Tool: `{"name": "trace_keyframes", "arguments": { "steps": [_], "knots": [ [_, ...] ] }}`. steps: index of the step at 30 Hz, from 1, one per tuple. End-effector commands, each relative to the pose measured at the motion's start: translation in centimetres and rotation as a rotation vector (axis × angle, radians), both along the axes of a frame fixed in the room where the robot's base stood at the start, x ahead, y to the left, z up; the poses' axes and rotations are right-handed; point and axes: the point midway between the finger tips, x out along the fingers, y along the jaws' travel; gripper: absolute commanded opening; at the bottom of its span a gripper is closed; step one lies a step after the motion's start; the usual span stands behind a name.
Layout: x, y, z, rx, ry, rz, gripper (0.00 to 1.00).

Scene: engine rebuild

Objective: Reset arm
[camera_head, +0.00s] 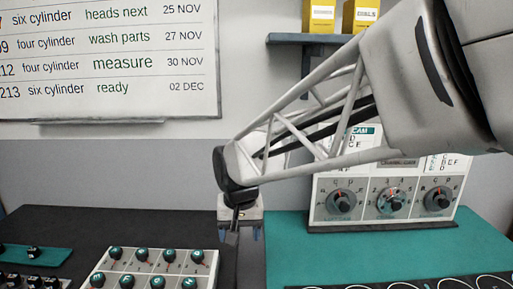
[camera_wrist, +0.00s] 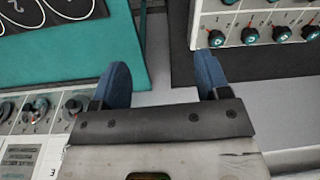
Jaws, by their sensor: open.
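My arm reaches in from the upper right in the head view, and my gripper (camera_head: 239,232) hangs over the gap between a dark mat and a teal mat.
A white panel with several knobs (camera_head: 153,266) lies on the dark mat (camera_head: 75,222). A dial box (camera_head: 325,213) stands at the back of the teal mat (camera_head: 290,240), below a shelf (camera_head: 290,38) with yellow boxes (camera_head: 320,17). A whiteboard (camera_head: 100,105) hangs behind.

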Motion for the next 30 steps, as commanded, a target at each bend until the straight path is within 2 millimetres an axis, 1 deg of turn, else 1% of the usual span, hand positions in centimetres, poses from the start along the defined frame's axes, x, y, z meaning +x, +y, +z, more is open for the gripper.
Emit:
{"name": "trace_keyframes", "arguments": {
  "steps": [1, 6, 11, 15, 21, 24, 27, 30],
  "knots": [
    [-0.7, -1.7, 0.3, 0.001, -0.008, -0.01, 0.69],
    [-3.3, -6.7, 1.1, 0.002, -0.03, -0.03, 0.69],
    [-6.1, -10.9, 1.4, -0.001, -0.05, -0.05, 0.69],
    [-8.8, -14.2, 1.4, -0.005, -0.069, -0.066, 0.69],
    [-13.0, -18.2, 1.0, -0.014, -0.096, -0.09, 0.69],
    [-15.0, -19.8, 0.6, -0.02, -0.106, -0.1, 0.69],
    [-16.7, -21.0, 0.2, -0.025, -0.115, -0.108, 0.69],
    [-17.9, -21.8, -0.1, -0.03, -0.123, -0.115, 0.69]
  ]
}}
